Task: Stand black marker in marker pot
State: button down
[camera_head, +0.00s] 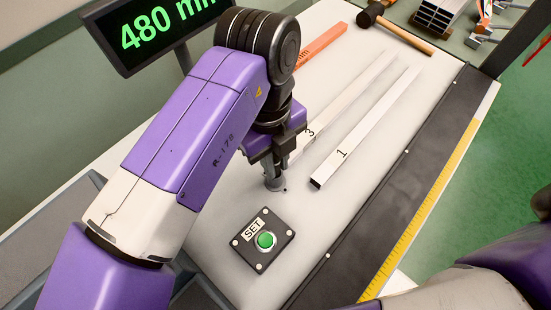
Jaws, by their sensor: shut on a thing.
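My gripper (275,178) points down at the white table, left of the bar marked 3 and above the SET button box. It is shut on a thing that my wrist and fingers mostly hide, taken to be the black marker. Only a small dark spot shows beside the fingertips, too small to make out. A small grey rounded shape is under the purple gripper body; I cannot tell whether it is finger or pot. No marker pot can be made out clearly in this view.
The SET box (263,240) with a green button lies in front. White bars marked 1 (368,125) and 3 (345,105) lie to the right. An orange bar (322,46), a hammer (400,30) and a display (155,30) are farther back. A yellow ruler (430,205) runs along the right edge.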

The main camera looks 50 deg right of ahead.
jog(key=c, duration=1.3)
grip_release()
jog(key=shift+o, duration=0.2)
jog(key=shift+w+r+p, duration=0.15)
jog(key=shift+w+r, duration=0.1)
jog(key=shift+r, duration=1.7)
jog(key=shift+w+r+p, duration=0.15)
jog(key=shift+w+r, duration=0.05)
jog(key=shift+r, duration=1.7)
jog(key=shift+s, duration=0.1)
